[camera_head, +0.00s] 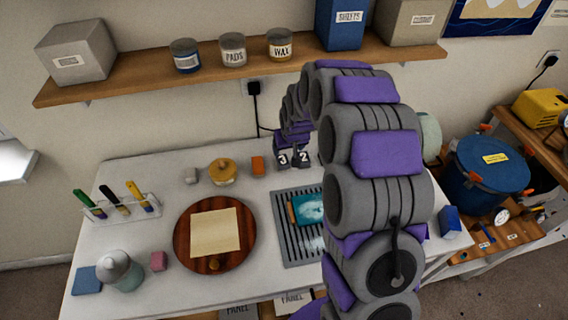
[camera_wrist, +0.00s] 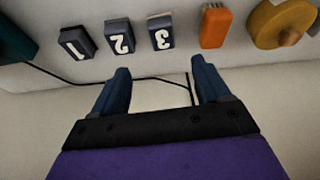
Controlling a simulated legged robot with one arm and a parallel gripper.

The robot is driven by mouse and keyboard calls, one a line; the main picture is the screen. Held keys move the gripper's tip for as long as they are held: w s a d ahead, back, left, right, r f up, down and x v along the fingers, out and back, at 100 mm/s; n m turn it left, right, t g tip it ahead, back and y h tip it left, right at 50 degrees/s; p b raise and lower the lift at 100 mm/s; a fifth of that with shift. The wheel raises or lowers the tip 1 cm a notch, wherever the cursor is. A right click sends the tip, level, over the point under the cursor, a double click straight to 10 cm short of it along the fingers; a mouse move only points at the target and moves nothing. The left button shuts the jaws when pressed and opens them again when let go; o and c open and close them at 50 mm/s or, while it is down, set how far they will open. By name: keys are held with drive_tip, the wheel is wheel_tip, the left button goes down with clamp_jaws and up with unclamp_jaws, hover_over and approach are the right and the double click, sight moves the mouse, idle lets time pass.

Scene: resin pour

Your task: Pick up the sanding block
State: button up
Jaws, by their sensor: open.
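No block carries a readable sanding label, so I cannot tell for sure which one is the sanding block. Dark blocks numbered 1 (camera_wrist: 76,43), 2 (camera_wrist: 119,37) and 3 (camera_wrist: 160,33) stand in a row in the wrist view, beside the orange block (camera_wrist: 215,27). My gripper (camera_wrist: 160,68) is open and empty, with the numbered blocks beyond its fingertips. My arm hides part of the table in the head view.
A round wooden board (camera_head: 184,243) with a tan sheet lies mid-table. A grooved rack (camera_head: 279,222) holds a teal item. A loaded shelf (camera_head: 150,77) overhangs the back. A cable runs along the wall.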

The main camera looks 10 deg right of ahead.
hover_over(283, 160)
drive_tip(key=s, duration=0.2)
drive_tip(key=f, duration=0.6)
drive_tip(key=shift+s+a+f+b, duration=0.15)
drive_tip(key=shift+s+a+b, duration=0.05)
drive_tip(key=shift+a+b, duration=0.2)
drive_tip(key=shift+w+d+f, duration=0.15)
drive_tip(key=shift+d+f, duration=0.1)
drive_tip(key=shift+f, duration=0.05)
drive_tip(key=x, duration=0.2)
drive_tip(key=b+x, duration=0.1)
drive_tip(key=x, duration=0.1)
drive_tip(key=shift+d+f, duration=0.15)
drive_tip(key=shift+d, duration=0.25)
drive_tip(key=shift+w+a+f, duration=0.1)
drive_tip(key=shift+w, duration=0.05)
drive_tip(key=shift+a, duration=0.2)
drive_tip(key=shift+c, duration=0.5)
drive_tip(key=shift+d, duration=0.15)
drive_tip(key=c, duration=1.1)
